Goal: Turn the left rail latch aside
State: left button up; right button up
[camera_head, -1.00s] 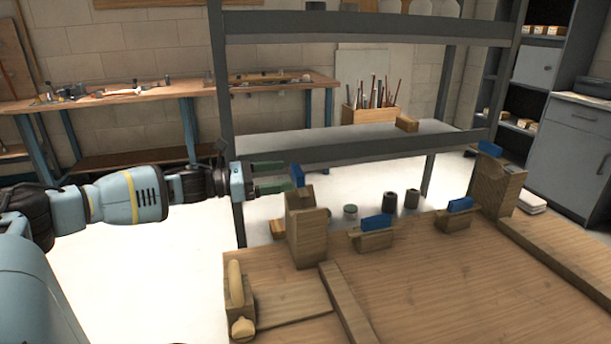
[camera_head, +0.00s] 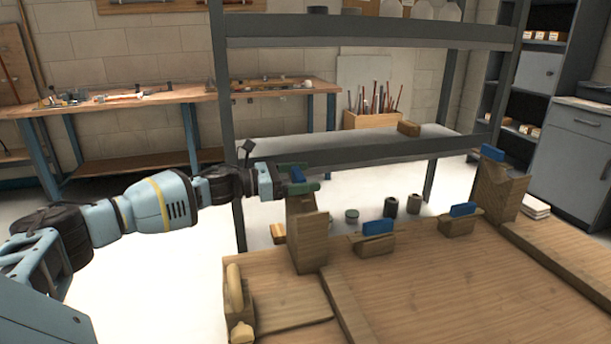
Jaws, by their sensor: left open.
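The left rail latch is a small blue piece (camera_head: 298,173) on top of the left wooden post (camera_head: 309,240). My left gripper (camera_head: 308,181) reaches in from the left at the top of this post. Its green fingers are open, and the blue latch shows between them, partly hidden by the fingers. I cannot tell whether a finger touches it. My right gripper is not in view.
Two low wooden blocks with blue pieces (camera_head: 378,227) (camera_head: 463,210) stand along the bench's (camera_head: 430,290) far edge. A right wooden post (camera_head: 497,192) carries another blue piece (camera_head: 492,153). Grey shelving (camera_head: 370,150) stands behind. The bench middle is clear.

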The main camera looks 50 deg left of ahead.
pick_arm(q)
jog(key=shift+w+d, duration=0.3)
jog(key=shift+w, duration=0.15)
jog(key=c, duration=1.4)
